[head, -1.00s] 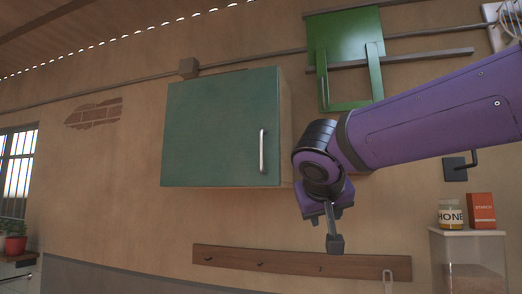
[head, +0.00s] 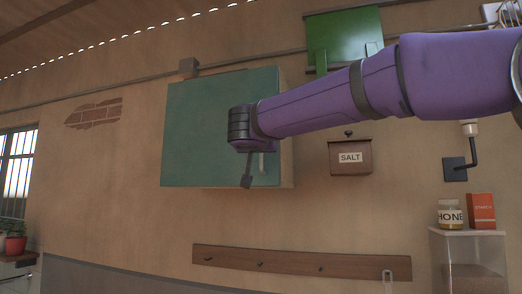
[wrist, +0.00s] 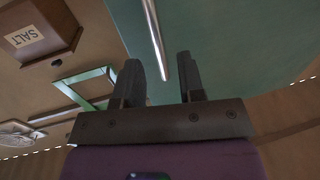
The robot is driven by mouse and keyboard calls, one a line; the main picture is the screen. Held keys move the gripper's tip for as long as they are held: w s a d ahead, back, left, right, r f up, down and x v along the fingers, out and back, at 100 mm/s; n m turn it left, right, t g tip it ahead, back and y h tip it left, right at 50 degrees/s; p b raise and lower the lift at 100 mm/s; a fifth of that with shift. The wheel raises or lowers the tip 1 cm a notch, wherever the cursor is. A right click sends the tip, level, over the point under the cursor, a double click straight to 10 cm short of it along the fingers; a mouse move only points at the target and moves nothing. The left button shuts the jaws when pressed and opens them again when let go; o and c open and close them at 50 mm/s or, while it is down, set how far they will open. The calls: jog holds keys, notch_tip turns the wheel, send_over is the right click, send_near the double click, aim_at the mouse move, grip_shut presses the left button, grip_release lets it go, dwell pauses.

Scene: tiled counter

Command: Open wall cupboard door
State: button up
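The wall cupboard has a green door (head: 200,125) that looks shut, with a vertical metal bar handle (head: 262,166) near its right edge. My arm hides the upper part of the handle in the head view. My gripper (head: 246,183) is in front of the door, just left of the handle in that view. In the wrist view the handle (wrist: 156,40) runs down toward the gap between the two fingers of my gripper (wrist: 160,75). The fingers are apart and nothing is clamped between them. Whether the handle's end lies between the fingertips is unclear.
A wooden salt box (head: 351,158) hangs right of the cupboard, with a green folding rack (head: 345,38) above. A peg rail (head: 300,263) runs below. A honey jar (head: 450,214) and an orange box (head: 481,210) stand on a clear container at right.

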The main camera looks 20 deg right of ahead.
aim_at(261, 170)
jog(key=shift+x, duration=2.35)
grip_shut()
